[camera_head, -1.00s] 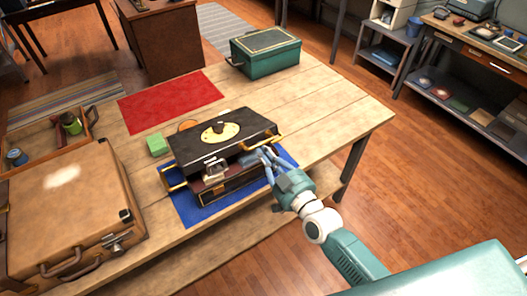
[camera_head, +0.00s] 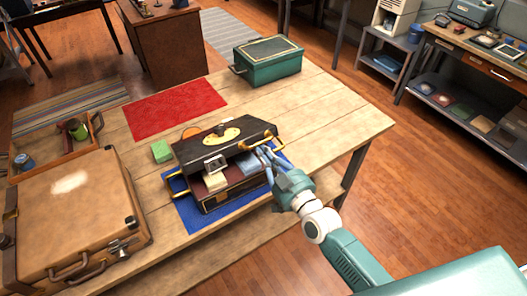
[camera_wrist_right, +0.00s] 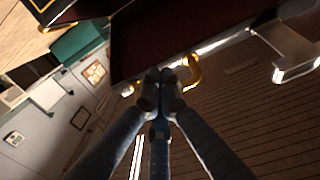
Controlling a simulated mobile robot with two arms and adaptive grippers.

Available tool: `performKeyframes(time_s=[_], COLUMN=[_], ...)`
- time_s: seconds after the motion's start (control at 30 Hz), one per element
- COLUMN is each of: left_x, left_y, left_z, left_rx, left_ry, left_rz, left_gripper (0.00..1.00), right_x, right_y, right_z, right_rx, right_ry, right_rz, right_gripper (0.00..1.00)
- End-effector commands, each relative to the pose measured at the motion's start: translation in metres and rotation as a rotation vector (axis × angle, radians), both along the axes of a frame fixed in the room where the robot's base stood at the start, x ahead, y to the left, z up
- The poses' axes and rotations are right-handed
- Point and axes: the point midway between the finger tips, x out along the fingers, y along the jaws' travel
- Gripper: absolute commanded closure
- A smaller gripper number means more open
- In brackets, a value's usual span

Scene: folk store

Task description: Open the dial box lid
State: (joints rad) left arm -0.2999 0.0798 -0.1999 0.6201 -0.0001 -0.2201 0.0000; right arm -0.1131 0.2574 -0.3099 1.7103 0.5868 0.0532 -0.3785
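The dial box (camera_head: 238,189) is dark with gold trim and sits on a blue mat (camera_head: 188,213). Its black lid (camera_head: 198,147), with a gold dial plate (camera_head: 229,136) on top, is tilted up at the front; the box's inside shows below it. My right gripper (camera_head: 264,155) is at the right front of the lid, beside a gold handle. In the right wrist view its fingertips (camera_wrist_right: 160,86) are close together at the lid's lower edge (camera_wrist_right: 208,46); nothing is visible between them. My left gripper is not in view.
A brown suitcase (camera_head: 75,218) stands at left, with an open tray (camera_head: 45,163) behind it. A green block (camera_head: 161,151) lies beside the box. A red cloth (camera_head: 176,107) and a green case (camera_head: 268,63) are farther back. The table's right part is clear.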

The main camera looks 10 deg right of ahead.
Motion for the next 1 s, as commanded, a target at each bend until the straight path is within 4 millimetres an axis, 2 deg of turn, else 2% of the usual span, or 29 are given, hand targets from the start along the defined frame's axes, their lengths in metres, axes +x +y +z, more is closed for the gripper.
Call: performKeyframes(time_s=[0.27, 0.63, 1.0], left_x=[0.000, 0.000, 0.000], left_y=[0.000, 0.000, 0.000], left_z=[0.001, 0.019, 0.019], left_rx=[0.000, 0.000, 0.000], left_ry=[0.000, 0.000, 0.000], left_rz=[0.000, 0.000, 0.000], left_gripper=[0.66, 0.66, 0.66], right_x=[0.001, 0.010, 0.011], right_y=[0.000, 0.003, 0.004], right_z=[0.002, 0.023, 0.023], right_rx=[0.000, 0.000, 0.000], right_ry=[-0.001, -0.002, 0.000], right_rz=[0.000, 0.000, 0.000], right_gripper=[1.00, 1.00, 1.00])
